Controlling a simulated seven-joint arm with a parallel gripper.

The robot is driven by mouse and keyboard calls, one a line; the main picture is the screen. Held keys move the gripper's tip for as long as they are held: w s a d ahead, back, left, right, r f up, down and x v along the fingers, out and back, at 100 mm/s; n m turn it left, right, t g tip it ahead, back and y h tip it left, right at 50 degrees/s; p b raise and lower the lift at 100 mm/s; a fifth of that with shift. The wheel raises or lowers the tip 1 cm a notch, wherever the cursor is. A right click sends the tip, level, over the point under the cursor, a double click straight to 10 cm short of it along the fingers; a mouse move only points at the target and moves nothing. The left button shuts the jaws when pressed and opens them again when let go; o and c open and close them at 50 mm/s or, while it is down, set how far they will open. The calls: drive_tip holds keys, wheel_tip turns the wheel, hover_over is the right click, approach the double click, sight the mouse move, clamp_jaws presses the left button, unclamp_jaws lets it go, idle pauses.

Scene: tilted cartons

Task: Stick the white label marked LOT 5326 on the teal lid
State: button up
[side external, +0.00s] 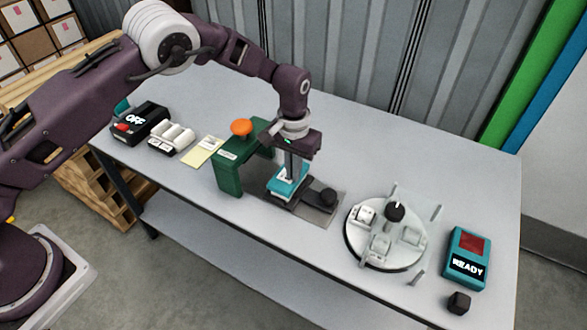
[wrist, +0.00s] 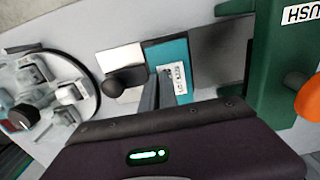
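A white label (wrist: 176,76) with small dark print lies against the lid's surface; the print is too small to read. My gripper (wrist: 161,84) points down at the lid, its fingertips at the label's edge. It also shows in the side view (side external: 290,176). The fingers are close together, but whether they grip the label is hidden.
A green press (side external: 229,172) with an orange knob (side external: 241,127) stands beside the lid. A black knob (side external: 328,196) is on the fixture's other side. An OFF box (side external: 140,122) is at left.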

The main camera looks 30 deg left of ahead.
drive_tip(key=o, duration=0.4)
wheel_tip(320, 180, up, 13)
idle(0.6)
